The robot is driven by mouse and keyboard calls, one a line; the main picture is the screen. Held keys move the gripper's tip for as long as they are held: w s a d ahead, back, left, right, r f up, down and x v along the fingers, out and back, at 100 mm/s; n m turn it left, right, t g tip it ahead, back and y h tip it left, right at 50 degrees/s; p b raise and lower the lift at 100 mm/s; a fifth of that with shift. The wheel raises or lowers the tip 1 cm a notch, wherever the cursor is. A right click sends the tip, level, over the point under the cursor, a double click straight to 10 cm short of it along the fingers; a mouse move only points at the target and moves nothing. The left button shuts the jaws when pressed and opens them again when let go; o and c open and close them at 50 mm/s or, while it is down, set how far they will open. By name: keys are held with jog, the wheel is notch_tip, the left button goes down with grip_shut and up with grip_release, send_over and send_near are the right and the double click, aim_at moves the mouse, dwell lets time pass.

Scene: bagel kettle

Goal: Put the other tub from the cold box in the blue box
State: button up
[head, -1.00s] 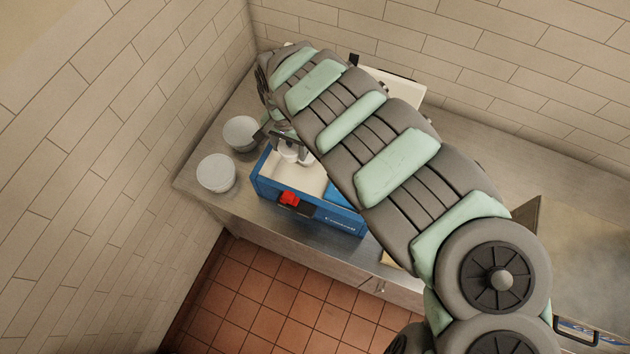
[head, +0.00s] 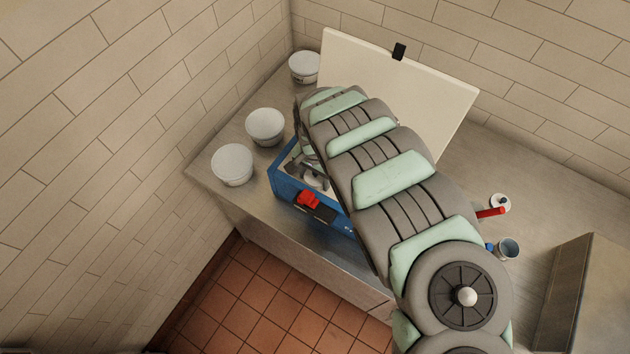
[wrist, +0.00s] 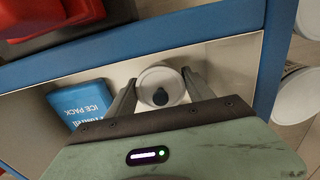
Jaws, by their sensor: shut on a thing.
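The blue box (head: 290,193) stands open on the counter, with a red latch on its front. Its blue wall also shows in the wrist view (wrist: 150,38). My gripper (wrist: 160,84) reaches down into it, one finger on each side of a small round white tub (wrist: 153,80) with a dark spot on its top. The gripper is shut on this tub, inside the box's pale interior. A blue ice pack (wrist: 84,104) lies left of the tub in the wrist view. In the head view my arm hides much of the box. I cannot make out a separate cold box.
White lidded tubs (head: 232,165), (head: 265,127) and (head: 304,67) stand left of and behind the box. A large pale lid (head: 400,85) stands raised behind it. A cup (head: 507,249) and a red-handled item (head: 490,212) are on the right counter.

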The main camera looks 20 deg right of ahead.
jog(key=shift+f, duration=1.05)
jog(key=shift+f, duration=0.2)
jog(key=o, duration=1.4)
jog(key=shift+r, duration=0.1)
notch_tip(320, 180, up, 11)
jog(key=p, duration=0.4)
jog(key=shift+w+d+r, duration=0.1)
jog(key=shift+d+r, duration=0.05)
jog(key=shift+r+p, duration=0.5)
jog(key=shift+r, duration=0.05)
